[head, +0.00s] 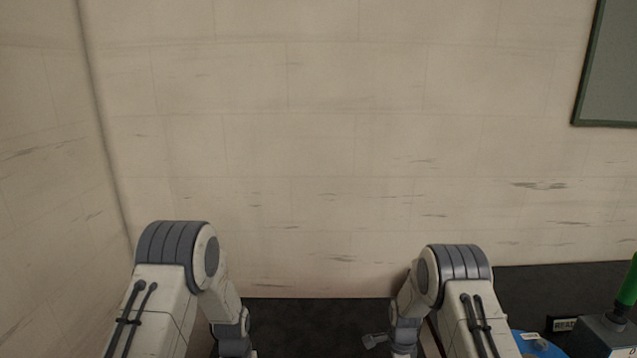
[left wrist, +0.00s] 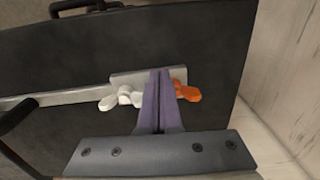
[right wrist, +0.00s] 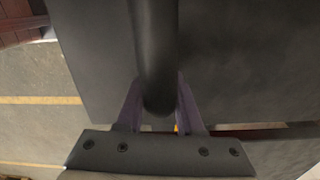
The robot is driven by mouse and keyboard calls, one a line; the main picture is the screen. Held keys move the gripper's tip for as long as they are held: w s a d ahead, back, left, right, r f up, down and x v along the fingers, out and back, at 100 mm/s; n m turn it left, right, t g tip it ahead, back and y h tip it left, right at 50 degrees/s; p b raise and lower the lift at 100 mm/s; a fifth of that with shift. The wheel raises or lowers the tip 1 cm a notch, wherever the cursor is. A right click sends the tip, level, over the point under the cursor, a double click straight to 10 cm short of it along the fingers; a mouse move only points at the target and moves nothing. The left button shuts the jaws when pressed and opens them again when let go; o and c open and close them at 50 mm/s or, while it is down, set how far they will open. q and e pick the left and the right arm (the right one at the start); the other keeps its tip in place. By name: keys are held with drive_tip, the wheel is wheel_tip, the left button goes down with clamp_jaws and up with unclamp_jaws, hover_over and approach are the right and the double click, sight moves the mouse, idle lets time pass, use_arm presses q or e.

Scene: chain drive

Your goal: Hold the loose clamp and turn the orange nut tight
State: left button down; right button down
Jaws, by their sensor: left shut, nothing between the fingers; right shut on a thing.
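The orange nut (left wrist: 187,92), wing-shaped, sits at the right end of a pale metal clamp plate (left wrist: 130,77) in the left wrist view. White wing pieces (left wrist: 107,102) sit toward its left end. My left gripper (left wrist: 160,76) has its purple fingers together, in front of the plate just left of the orange nut, with nothing between them. I cannot tell whether they touch the plate. My right gripper (right wrist: 160,100) is shut on a thick dark round bar (right wrist: 155,45), one finger on each side. Both grippers are below or hidden in the head view.
A pale metal bar (left wrist: 65,96) runs left from the plate over a dark surface (left wrist: 215,40). Black handles (left wrist: 17,116) stand at left. In the head view, a green-handled item (head: 627,285), grey box (head: 600,338) and blue item (head: 540,346) are at far right.

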use_arm(q)
drive_tip(key=shift+w, duration=0.1)
idle(0.4)
drive_tip(key=shift+a, duration=0.5)
drive_tip(key=shift+a, duration=1.1)
drive_tip(key=shift+a, duration=0.1)
idle(0.4)
drive_tip(key=shift+s+a, duration=0.1)
drive_tip(key=shift+s, duration=0.2)
wheel_tip(320, 180, up, 6)
idle(0.3)
